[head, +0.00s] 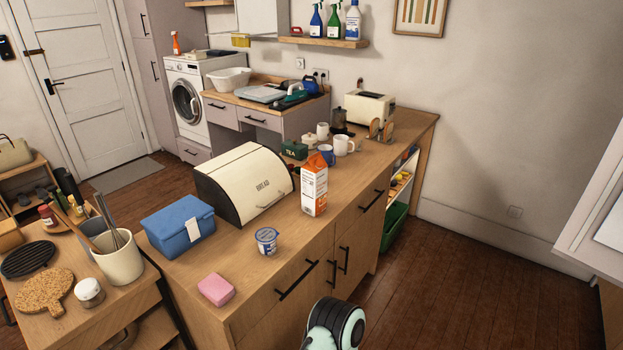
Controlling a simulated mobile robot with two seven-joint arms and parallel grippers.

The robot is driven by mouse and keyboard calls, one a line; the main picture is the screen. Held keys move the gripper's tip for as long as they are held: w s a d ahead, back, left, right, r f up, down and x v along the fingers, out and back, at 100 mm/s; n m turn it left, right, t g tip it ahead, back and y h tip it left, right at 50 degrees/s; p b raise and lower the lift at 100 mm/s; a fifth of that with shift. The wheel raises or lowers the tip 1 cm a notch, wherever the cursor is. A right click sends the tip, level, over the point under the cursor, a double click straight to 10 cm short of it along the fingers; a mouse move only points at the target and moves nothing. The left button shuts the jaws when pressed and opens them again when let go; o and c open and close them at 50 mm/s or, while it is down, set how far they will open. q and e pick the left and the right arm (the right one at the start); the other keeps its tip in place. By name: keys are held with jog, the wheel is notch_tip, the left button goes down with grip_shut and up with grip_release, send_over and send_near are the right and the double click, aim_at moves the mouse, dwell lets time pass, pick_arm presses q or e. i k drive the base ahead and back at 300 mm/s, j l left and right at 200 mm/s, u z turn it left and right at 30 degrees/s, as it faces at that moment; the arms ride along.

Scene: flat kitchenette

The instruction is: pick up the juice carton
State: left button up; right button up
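The juice carton (314,192), orange and white, stands upright on the wooden counter (341,205), near its front edge. It is just right of the cream bread bin (240,180), and a blue mug is behind it. Neither of my grippers shows in the head view. Only a rounded black and mint part of my own arm shows at the bottom edge, below the counter front and well apart from the carton.
A yogurt cup (267,241), pink sponge (216,289) and blue box (179,229) are left of the carton. A blue mug (327,155), white mug (342,145) and green tea tin (294,150) stand behind. The counter right of the carton is clear; open floor (460,290) lies right.

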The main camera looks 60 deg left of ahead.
aim_at(313, 173)
jog(key=i+j+u, duration=0.1)
jog(key=i+u, duration=0.6)
jog(key=i, duration=0.2)
jog(key=i+l+u, duration=0.2)
jog(key=i+u, duration=0.3)
jog(key=u, duration=0.25)
jog(key=i+l+u, duration=0.15)
jog(key=u, duration=0.25)
jog(key=i+l+u, duration=0.1)
jog(key=u, duration=0.25)
jog(key=i+l+u, duration=0.2)
jog(key=u, duration=0.2)
